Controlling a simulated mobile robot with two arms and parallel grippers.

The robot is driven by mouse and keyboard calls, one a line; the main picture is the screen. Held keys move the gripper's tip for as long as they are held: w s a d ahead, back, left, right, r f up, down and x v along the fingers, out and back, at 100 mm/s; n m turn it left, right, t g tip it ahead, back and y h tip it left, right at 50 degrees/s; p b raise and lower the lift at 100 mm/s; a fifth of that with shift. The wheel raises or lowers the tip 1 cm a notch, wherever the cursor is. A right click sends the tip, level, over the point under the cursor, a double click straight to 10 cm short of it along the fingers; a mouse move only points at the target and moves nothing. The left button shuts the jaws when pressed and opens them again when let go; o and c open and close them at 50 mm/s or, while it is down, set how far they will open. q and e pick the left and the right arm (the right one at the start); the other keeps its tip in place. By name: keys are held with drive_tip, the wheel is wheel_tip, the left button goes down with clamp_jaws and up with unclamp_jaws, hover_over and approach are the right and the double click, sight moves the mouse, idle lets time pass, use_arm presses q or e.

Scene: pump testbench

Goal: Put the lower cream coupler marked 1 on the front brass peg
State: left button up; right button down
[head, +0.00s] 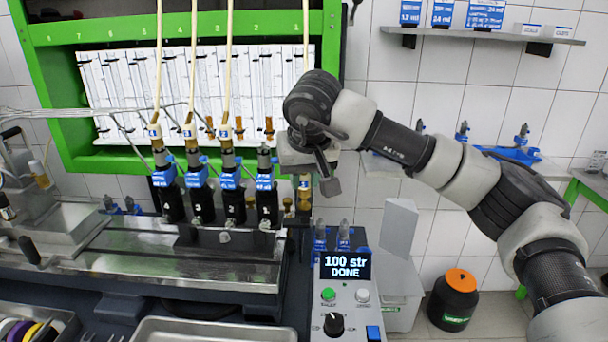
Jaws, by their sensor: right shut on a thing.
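My right gripper (318,168) is beside the right end of the pump row, its fingers partly hidden by its own body. It is shut on the coupler (304,184), which shows only as a small pale and blue-labelled piece below the gripper; its number is not readable. A cream hose (306,40) runs down behind the gripper above it. Small brass fittings (288,204) show just left of and below the coupler; I cannot tell which is the front peg, or whether the coupler touches one. My left gripper is not in view.
Several black pumps with blue collars (230,180) stand in a row on the metal bench (170,260); the rightmost pump (266,190) has no hose on top. A control box (346,300) reading "100 str DONE" stands in front. A green frame (55,90) surrounds the glass tubes behind.

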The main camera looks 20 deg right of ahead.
idle(0.7)
drive_tip(key=shift+f, duration=0.5)
idle(1.1)
drive_tip(key=shift+f+b, duration=0.4)
drive_tip(key=shift+f, duration=0.05)
idle(0.3)
drive_tip(key=c, duration=1.2)
unclamp_jaws()
